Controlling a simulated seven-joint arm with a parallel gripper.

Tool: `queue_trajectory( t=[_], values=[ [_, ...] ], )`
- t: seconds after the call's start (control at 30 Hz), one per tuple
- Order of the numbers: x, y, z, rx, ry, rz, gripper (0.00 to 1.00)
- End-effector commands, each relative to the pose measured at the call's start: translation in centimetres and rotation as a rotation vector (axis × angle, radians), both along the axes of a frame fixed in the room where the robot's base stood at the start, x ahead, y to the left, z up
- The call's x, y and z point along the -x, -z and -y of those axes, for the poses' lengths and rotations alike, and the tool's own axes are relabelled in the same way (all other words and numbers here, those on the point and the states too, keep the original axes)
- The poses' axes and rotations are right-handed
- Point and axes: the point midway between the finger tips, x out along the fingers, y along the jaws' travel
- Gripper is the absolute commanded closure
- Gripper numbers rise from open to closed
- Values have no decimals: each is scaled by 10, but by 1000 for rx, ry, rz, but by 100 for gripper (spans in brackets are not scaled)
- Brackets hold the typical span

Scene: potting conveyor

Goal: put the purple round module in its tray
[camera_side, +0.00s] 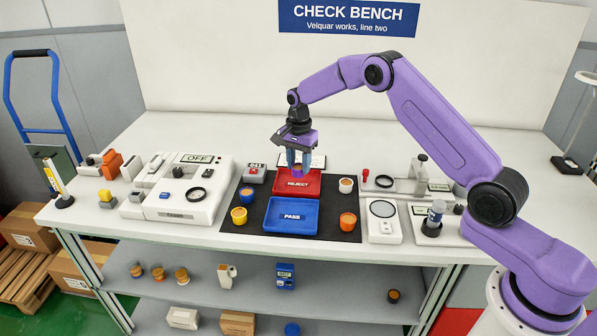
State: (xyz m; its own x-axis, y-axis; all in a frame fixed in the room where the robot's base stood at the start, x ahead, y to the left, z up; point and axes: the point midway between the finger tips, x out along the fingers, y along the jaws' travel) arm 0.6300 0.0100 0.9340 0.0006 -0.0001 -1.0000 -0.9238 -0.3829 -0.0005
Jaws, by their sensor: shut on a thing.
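My gripper (298,162) points down over the back part of the red REJECT tray (306,190). Its blue fingers are shut on the small purple round module (297,172), which is partly hidden between them. The module looks to be just above the tray; I cannot tell whether it touches it. The blue PASS tray (291,228) lies in front of the red tray and looks empty.
On the black mat (340,232) stand a blue round module (246,194), a yellow one (239,215), an orange one (348,221) and a white one (346,185). A white device marked OFF (177,212) is to the left. Fixtures (383,222) stand to the right.

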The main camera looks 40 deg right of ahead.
Motion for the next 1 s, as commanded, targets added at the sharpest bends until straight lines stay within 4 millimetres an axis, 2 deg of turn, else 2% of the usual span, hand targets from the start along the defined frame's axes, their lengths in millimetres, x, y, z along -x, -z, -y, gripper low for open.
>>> queue_trajectory(
  t=[0.23, 0.63, 0.67, 0.7, 0.73, 1.0],
  values=[
    [-1, 31, 0, 0, 0, -1, 95],
    [-1, 36, 0, 0, 0, 0, 95],
    [-1, 35, 0, 0, 0, 0, 51],
    [-1, 35, 0, 0, 0, 0, 38],
    [-1, 35, 0, 0, 0, 0, 35],
    [-1, 34, 0, 0, 0, 0, 35]
  ],
)
